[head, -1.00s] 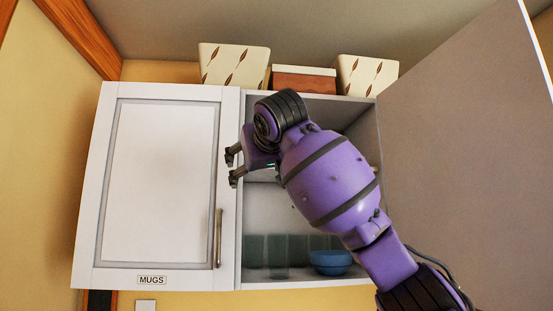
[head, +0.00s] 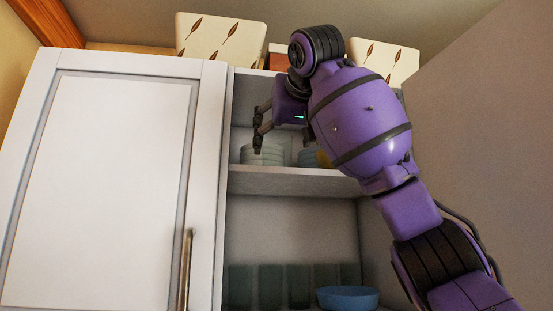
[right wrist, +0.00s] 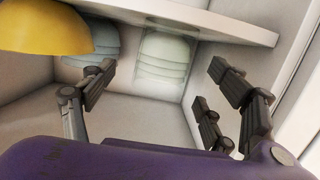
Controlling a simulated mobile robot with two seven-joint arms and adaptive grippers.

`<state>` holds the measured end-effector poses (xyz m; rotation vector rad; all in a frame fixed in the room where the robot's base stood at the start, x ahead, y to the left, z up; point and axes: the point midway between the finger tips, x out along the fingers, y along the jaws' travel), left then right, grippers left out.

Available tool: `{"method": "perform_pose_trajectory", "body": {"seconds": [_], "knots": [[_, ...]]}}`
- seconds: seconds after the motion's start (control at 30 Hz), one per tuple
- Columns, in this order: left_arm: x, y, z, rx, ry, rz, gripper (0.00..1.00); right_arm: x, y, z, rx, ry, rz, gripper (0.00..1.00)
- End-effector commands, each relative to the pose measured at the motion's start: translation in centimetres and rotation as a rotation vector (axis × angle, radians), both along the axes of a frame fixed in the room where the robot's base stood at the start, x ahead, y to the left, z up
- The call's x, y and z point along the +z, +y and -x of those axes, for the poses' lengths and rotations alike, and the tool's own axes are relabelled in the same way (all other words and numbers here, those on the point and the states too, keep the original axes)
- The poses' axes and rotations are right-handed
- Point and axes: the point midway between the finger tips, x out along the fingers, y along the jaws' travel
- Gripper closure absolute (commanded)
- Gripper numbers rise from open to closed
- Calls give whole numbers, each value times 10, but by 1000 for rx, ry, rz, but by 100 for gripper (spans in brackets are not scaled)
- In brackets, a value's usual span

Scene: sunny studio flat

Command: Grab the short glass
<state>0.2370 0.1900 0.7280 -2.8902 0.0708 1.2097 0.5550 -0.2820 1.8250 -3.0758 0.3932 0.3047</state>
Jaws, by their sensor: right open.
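In the head view, a row of several greenish translucent glasses (head: 270,286) stands on the lower shelf of the open cabinet. They look much alike, and I cannot tell a short one apart. My right gripper (head: 258,130) is open and empty at the upper compartment, well above the glasses. In the right wrist view its fingers (right wrist: 157,80) are spread apart, with stacked pale dishes (right wrist: 163,58) beyond them. My left gripper is out of view.
The upper shelf (head: 290,180) holds stacked pale dishes (head: 262,153) and a yellow bowl (right wrist: 45,27). A blue bowl (head: 348,298) sits right of the glasses. The closed left door (head: 110,190) and open right door (head: 470,130) flank the opening. Patterned boxes (head: 222,42) stand on top.

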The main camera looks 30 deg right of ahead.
Motion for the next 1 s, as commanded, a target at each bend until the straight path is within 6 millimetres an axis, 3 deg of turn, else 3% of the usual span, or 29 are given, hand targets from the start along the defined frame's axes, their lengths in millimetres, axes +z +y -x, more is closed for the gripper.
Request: {"method": "perform_pose_trajectory", "body": {"seconds": [0.3,0.6,1.0], "knots": [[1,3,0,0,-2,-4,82,-11,-6,-42,0,1,1,21],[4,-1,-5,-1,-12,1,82,-12,-6,-46,1,-1,1,22],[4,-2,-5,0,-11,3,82,-12,-6,-46,1,0,1,74]]}}
